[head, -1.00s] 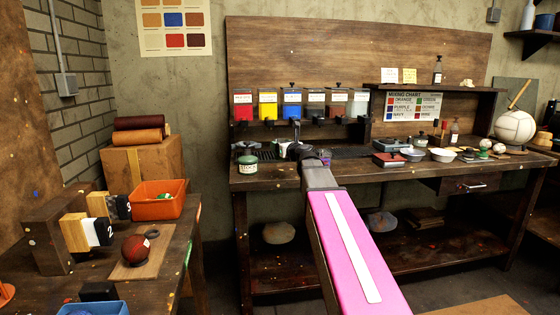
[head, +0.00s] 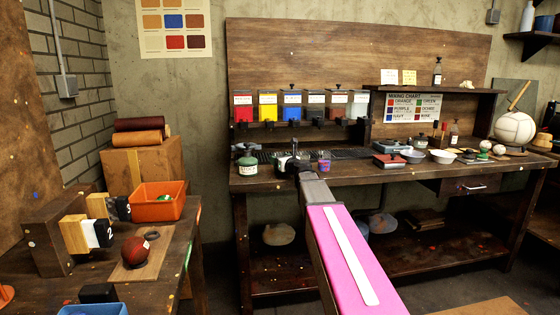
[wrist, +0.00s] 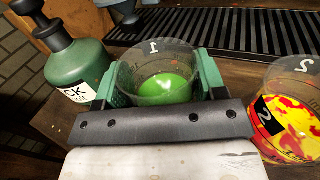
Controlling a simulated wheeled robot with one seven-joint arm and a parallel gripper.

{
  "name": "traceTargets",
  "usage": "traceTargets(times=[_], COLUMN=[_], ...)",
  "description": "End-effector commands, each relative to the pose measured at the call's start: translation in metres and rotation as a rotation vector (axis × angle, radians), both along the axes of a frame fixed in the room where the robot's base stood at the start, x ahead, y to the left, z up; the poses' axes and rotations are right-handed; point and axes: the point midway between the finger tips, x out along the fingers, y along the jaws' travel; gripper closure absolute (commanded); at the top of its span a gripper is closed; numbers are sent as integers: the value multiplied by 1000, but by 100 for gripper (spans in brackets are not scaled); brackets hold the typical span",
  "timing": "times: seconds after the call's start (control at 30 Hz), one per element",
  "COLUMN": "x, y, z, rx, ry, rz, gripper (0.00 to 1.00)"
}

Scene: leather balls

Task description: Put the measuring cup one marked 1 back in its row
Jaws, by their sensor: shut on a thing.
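The measuring cup marked 1 (wrist: 165,70) is clear, with green paint inside. My gripper (wrist: 160,88) is shut on it, with one green finger on each side. The cup looks upright; whether its base touches the bench is hidden. A clear cup marked 2 (wrist: 290,105), with yellow and red paint, stands to the right, a small gap from the right finger. In the head view my gripper (head: 292,163) is over the front of the back bench, with cup 2 (head: 324,164) just to its right. Cup 1 is mostly hidden there.
A green bottle (wrist: 78,68) with a black pump top stands close to the left finger. A dark slotted grate (wrist: 225,28) lies behind the cups. Coloured paint dispensers (head: 291,106) hang above the bench (head: 400,176). Bowls and a red box stand further right.

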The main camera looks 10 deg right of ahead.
Motion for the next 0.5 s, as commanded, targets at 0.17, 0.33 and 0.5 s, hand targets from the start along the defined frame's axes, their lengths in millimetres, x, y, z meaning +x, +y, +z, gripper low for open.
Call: traceTargets(times=[0.17, 0.33, 0.5], x=[0, 0, 0], y=[0, 0, 0], z=[0, -2, -2], rx=[0, 0, 0], ry=[0, 0, 0], rz=[0, 0, 0], gripper=[66, 20, 10])
